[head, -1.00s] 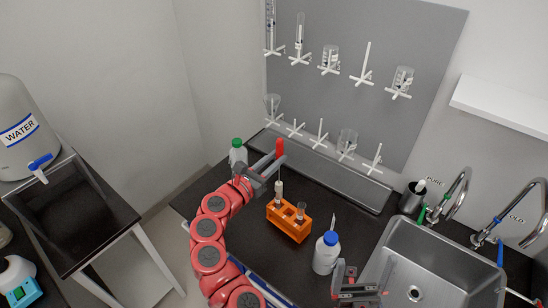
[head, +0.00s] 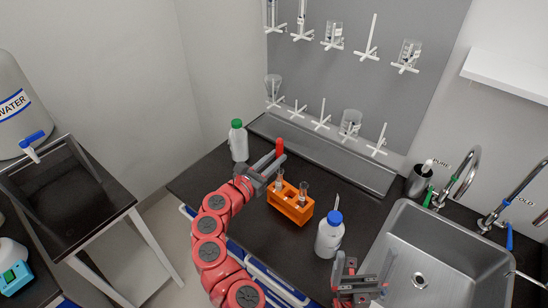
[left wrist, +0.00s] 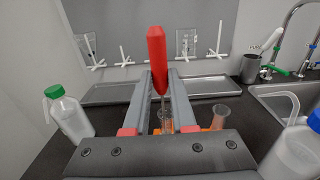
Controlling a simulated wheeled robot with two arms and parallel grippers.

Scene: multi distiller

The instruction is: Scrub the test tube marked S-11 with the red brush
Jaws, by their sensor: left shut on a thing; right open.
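The red brush (head: 280,147) stands upright, and my left gripper (head: 268,169) is shut on it over the left end of the orange rack (head: 288,205). In the left wrist view its red handle (left wrist: 157,50) rises above the fingers, and its thin lower part goes down into the mouth of a clear test tube (left wrist: 166,122). That tube also shows in the head view (head: 280,182). A second tube (head: 303,191) stands at the rack's right. I cannot read S-11 on either. My right gripper (head: 354,278) is open and empty by the sink's front left.
A green-capped bottle (head: 238,141) stands behind left of my left gripper. A blue-capped bottle (head: 329,236) stands between the rack and my right gripper. The sink (head: 455,250) is at right. Pegs with glassware (head: 332,36) hang on the back board.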

